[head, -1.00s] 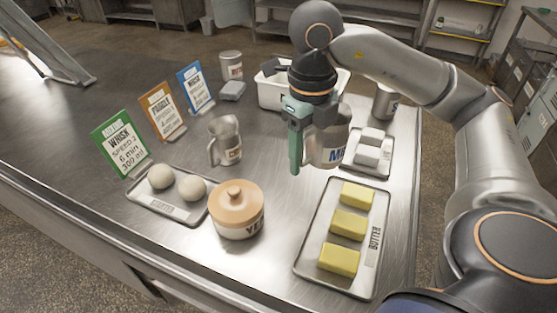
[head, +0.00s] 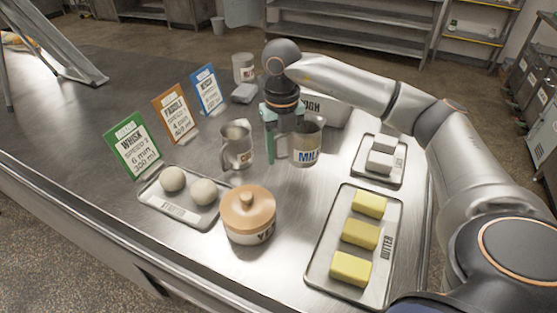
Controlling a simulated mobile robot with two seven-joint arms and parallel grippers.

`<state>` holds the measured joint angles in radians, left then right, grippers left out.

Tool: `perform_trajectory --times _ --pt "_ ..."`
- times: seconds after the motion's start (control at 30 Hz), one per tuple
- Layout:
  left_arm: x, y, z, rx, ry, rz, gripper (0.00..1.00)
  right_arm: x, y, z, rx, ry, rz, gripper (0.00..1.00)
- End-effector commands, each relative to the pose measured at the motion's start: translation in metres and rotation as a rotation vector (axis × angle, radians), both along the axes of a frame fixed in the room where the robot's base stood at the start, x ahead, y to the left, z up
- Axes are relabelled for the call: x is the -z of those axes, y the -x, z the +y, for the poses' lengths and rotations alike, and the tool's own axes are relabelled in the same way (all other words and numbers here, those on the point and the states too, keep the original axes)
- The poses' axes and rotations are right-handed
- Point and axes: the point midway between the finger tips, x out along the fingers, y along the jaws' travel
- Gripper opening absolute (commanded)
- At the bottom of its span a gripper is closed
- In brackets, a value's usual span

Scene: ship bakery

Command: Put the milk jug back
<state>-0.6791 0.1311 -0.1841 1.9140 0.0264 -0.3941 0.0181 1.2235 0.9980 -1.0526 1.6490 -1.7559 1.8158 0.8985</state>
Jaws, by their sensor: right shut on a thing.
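The milk jug (head: 306,150) is a metal jug with a white label reading "MIL", the rest cut off from view. It is upright, between the smaller metal jug (head: 238,148) and the tray of white blocks. My right gripper (head: 277,145), with green fingers, is shut on its handle on the jug's left side. The jug's base is at or close to the table top (head: 296,190); I cannot tell whether it touches. My left gripper is not in view.
A lidded pot (head: 248,215), a dough tray (head: 172,210), a butter tray (head: 318,262) and a small tray of white blocks (head: 364,173) lie around. Three signs stand left. Bare table lies in front of the jug.

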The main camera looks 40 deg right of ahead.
Motion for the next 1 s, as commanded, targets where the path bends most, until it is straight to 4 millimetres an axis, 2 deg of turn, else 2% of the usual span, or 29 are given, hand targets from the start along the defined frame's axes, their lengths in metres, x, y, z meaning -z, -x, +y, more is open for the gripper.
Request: perform_trajectory --times 0.27,0.47,0.87,0.9,1.0 --pt "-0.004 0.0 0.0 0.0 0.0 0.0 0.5 0.022 -0.017 -0.001 0.0 0.0 0.002 0.0" --pt "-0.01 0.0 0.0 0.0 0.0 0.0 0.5 0.047 -0.015 -0.001 0.0 0.001 0.001 0.0" --pt "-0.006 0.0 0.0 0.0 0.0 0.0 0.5 0.053 -0.015 -0.001 0.0 0.0 0.0 0.0" --pt "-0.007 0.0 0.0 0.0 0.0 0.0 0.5 0.053 -0.015 -0.001 0.0 0.0 0.0 0.54" --pt "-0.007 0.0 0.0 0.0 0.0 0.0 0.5 0.052 -0.015 -0.001 0.0 0.0 0.0 0.66"
